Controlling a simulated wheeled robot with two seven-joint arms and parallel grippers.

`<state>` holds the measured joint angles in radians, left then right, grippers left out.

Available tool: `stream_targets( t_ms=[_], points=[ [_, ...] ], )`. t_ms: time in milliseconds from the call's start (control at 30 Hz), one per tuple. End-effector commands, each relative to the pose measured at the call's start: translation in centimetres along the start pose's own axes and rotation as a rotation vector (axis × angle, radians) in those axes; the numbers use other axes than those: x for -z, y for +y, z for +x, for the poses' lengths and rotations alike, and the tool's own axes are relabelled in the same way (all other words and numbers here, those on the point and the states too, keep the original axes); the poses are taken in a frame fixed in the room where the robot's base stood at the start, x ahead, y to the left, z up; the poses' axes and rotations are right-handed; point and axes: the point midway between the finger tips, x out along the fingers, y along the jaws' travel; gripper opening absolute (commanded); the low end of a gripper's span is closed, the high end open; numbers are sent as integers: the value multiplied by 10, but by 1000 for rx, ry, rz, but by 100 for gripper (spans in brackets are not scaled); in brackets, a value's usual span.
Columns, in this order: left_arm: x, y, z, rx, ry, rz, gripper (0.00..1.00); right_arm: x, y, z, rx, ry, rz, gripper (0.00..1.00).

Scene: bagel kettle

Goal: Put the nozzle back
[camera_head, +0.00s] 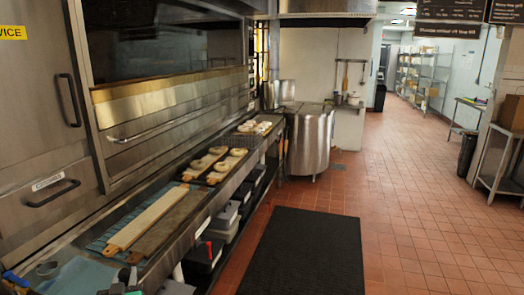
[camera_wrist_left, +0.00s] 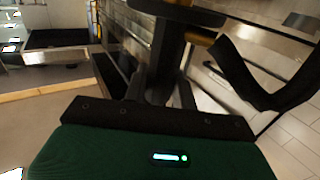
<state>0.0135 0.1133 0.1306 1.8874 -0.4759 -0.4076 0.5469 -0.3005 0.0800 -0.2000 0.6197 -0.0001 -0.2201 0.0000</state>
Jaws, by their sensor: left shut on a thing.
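My left gripper (camera_head: 126,279) shows small and dark at the bottom left edge of the head view, beside the counter. In the left wrist view, my left gripper (camera_wrist_left: 160,98) is shut around a dark upright post, which looks like the nozzle (camera_wrist_left: 168,60). A dark crosspiece tops it, with a brass-coloured part beside it. A black curved piece, maybe a hose, runs to the right; I cannot tell whether it is joined to the nozzle. The steel kettle (camera_head: 309,142) stands at the far end of the counter. My right gripper is not in view.
Two long boards (camera_head: 147,218) lie on the counter, with bagels (camera_head: 217,165) on trays farther along. Bins (camera_head: 206,254) sit under the counter. A black mat (camera_head: 302,255) lies on the tiled floor. The floor (camera_head: 420,210) to the right is clear.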

Motion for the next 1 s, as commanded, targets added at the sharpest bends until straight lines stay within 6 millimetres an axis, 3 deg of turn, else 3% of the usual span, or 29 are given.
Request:
stream_targets(
  t_ms=[33,233,500,700,867,933,1000],
  points=[
    [-7,14,-20,-33,-2,-1,0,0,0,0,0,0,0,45],
    [-20,60,-91,-151,-1,-1,0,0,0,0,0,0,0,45],
    [-17,102,-179,-270,3,-1,0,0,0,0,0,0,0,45],
    [-10,115,-213,-309,4,-1,0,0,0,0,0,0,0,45],
    [-8,118,-220,-317,4,-2,0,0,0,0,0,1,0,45],
    [-8,118,-220,-317,5,-1,0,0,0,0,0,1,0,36],
    [-8,118,-220,-317,6,0,0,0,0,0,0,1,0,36]
  ],
)
